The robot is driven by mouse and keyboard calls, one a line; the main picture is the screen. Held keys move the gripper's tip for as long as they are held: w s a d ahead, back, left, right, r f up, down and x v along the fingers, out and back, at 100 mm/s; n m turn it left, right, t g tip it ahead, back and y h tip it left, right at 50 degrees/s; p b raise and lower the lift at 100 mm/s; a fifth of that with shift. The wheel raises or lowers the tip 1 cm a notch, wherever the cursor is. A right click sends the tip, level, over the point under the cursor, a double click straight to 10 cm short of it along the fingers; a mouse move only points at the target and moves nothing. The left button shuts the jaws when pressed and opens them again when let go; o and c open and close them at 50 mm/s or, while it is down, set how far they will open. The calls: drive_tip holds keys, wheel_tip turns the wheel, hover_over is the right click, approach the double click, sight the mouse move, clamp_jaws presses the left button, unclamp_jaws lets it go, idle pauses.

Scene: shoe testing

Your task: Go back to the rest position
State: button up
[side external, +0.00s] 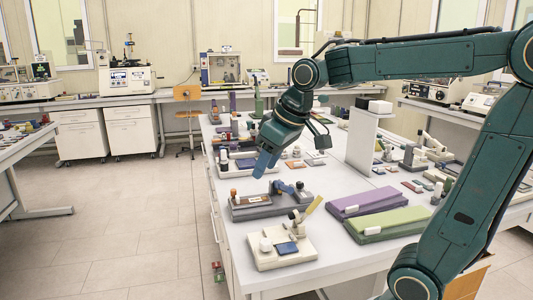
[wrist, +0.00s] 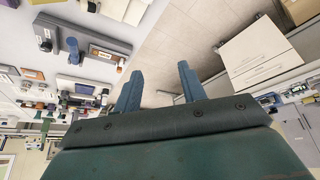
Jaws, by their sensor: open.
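My gripper (side external: 265,163) hangs over the left part of the white workbench in the side external view, its blue fingers pointing down. In the wrist view my gripper (wrist: 160,80) shows two blue fingers spread apart, with nothing between them. It is above the bench surface and apart from the things on it. A grey test fixture (side external: 258,207) with a brown knob and a blue part sits on the bench below and in front of it. A cream fixture (side external: 281,248) with a blue pad stands nearer the front edge.
A purple block (side external: 368,201) and a green block (side external: 388,224) lie on the bench at the right. A white upright panel (side external: 361,143) stands mid-bench. Small coloured pieces and several fixtures fill the back. The floor (side external: 135,220) left of the bench is clear.

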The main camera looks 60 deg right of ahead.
drive_tip(key=s+a+f, duration=0.2)
drive_tip(key=s, duration=0.5)
drive_tip(key=s+a+f, duration=0.2)
drive_tip(key=s, duration=0.5)
drive_tip(key=shift+a+f+t, duration=0.3)
drive_tip(key=shift+f, duration=0.05)
